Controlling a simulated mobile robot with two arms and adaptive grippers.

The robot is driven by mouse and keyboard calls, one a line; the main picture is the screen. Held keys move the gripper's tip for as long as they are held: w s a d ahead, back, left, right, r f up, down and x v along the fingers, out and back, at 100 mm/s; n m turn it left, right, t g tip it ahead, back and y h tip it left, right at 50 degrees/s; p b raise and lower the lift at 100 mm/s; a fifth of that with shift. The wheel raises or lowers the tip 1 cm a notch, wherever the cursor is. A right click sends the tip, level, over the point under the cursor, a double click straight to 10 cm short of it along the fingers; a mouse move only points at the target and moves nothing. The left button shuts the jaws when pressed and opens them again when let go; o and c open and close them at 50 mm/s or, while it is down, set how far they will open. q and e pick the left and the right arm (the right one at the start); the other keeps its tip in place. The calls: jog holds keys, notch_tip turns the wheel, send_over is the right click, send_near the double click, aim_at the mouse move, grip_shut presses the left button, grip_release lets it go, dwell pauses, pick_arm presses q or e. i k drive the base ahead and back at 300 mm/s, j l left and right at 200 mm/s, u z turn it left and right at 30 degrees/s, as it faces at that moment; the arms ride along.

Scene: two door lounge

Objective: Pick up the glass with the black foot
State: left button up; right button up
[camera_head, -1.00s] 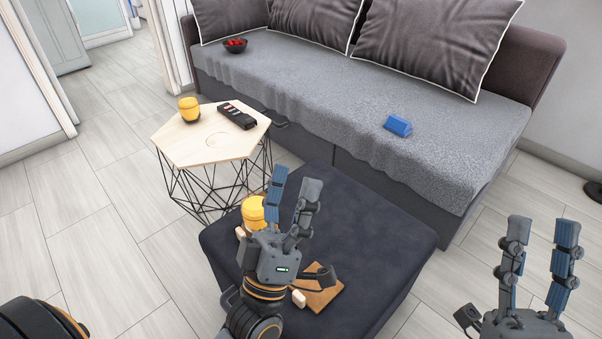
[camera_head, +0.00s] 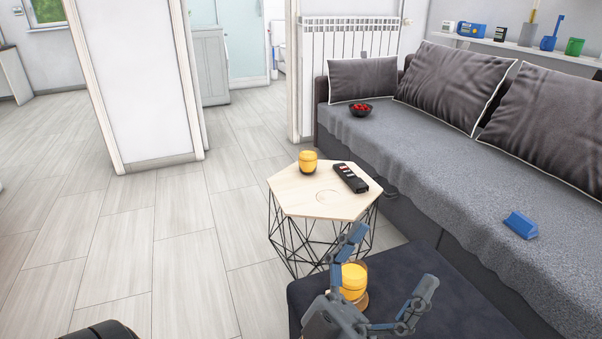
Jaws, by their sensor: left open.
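A yellow glass (camera_head: 308,162) stands upright on the light wooden hexagonal table (camera_head: 290,190); its base looks dark, though it is small in view. A second yellow glass (camera_head: 353,281) is on the dark ottoman (camera_head: 440,270), partly hidden behind my left gripper; its foot looks brownish, not clearly black. My left gripper (camera_head: 391,259) is open and empty, its fingers spread apart above the ottoman, in front of the second glass and apart from the table glass. My right gripper is out of view.
A black remote (camera_head: 351,178) lies on the table right of the glass. The grey sofa (camera_head: 430,160) runs along the right, with a red-filled bowl (camera_head: 361,109) and a blue object (camera_head: 521,225). The floor (camera_head: 170,230) at left is clear.

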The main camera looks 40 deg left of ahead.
aim_at(307, 156)
jog(key=u, duration=1.25)
jog(key=k+l+z, duration=0.1)
jog(key=k+z, duration=0.2)
jog(key=k, duration=0.35)
jog(key=i+j+z, duration=0.15)
jog(key=z, duration=0.25)
jog(key=i+j+z, duration=0.15)
jog(key=z, duration=0.3)
jog(key=j+z, duration=0.25)
jog(key=z, duration=0.15)
jog(key=i+j, duration=0.1)
jog(key=j, duration=0.3)
jog(key=i+j, duration=0.15)
jog(key=j, duration=0.2)
jog(key=i+j, duration=0.1)
jog(key=j, duration=0.3)
jog(key=i+j, duration=0.1)
jog(key=j, duration=0.25)
jog(key=i+j, duration=0.15)
jog(key=j, duration=0.25)
jog(key=i+j, duration=0.1)
jog(key=j, duration=0.25)
jog(key=i+j, duration=0.1)
jog(key=j, duration=0.3)
